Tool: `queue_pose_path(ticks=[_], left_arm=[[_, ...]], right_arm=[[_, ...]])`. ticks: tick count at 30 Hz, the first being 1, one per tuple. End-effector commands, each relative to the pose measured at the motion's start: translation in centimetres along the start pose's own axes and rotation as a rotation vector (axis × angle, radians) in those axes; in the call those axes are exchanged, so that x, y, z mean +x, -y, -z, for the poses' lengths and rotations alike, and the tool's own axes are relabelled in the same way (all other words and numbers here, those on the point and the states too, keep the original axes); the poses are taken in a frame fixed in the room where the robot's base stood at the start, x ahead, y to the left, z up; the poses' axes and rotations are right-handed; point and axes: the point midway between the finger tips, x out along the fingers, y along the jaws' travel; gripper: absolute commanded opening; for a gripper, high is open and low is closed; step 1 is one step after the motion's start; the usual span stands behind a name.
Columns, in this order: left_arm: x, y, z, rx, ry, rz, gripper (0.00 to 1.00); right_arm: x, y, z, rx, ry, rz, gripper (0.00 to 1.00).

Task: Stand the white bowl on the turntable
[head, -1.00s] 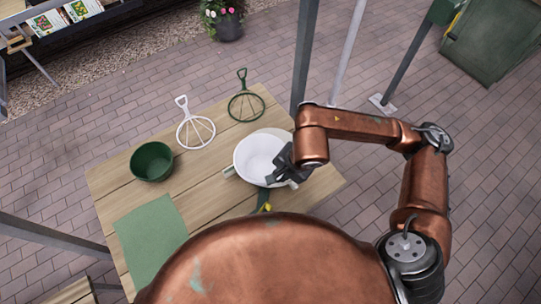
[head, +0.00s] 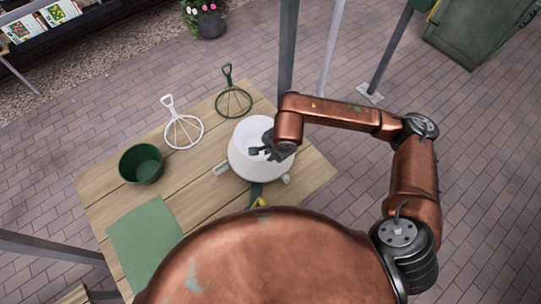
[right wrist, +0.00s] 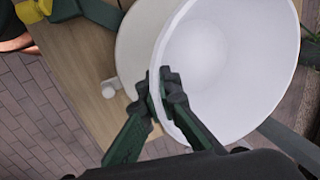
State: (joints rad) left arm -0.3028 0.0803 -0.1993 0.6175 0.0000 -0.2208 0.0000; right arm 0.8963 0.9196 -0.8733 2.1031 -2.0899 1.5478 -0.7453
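The white bowl (head: 243,138) is over the turntable, at the right part of the wooden table, its open side up. My right gripper (head: 268,150) is at the bowl's right rim. In the right wrist view, its dark green fingers (right wrist: 165,90) are closed on the near rim of the bowl (right wrist: 225,70). I cannot tell whether the bowl's base touches the disc. My left gripper is not in view.
A dark green bowl (head: 141,163) and a green mat (head: 143,232) are on the left of the table (head: 195,180). White (head: 183,132) and green (head: 233,102) ring-shaped things lie at the back. A dark green item with yellow (head: 257,200) is at the front. A post (head: 287,60) rises behind.

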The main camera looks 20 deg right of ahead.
Motion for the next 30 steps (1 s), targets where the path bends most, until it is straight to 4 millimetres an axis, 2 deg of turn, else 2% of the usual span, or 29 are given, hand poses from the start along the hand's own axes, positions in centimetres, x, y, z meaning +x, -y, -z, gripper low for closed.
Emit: queue_pose_path(ticks=[3, 12, 18, 30], left_arm=[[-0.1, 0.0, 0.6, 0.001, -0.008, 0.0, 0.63], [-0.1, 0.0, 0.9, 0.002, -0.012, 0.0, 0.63], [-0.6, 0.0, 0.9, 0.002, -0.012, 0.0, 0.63], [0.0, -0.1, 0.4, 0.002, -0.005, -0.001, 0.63]], right_arm=[[1.7, 0.4, 1.0, 0.003, -0.001, 0.001, 0.0], [3.7, 0.8, 2.1, 0.002, -0.001, 0.002, 0.0], [6.3, 0.0, 1.9, 0.0, 0.001, 0.001, 0.0], [6.9, -0.1, 2.0, -0.001, 0.0, 0.003, 0.0]])
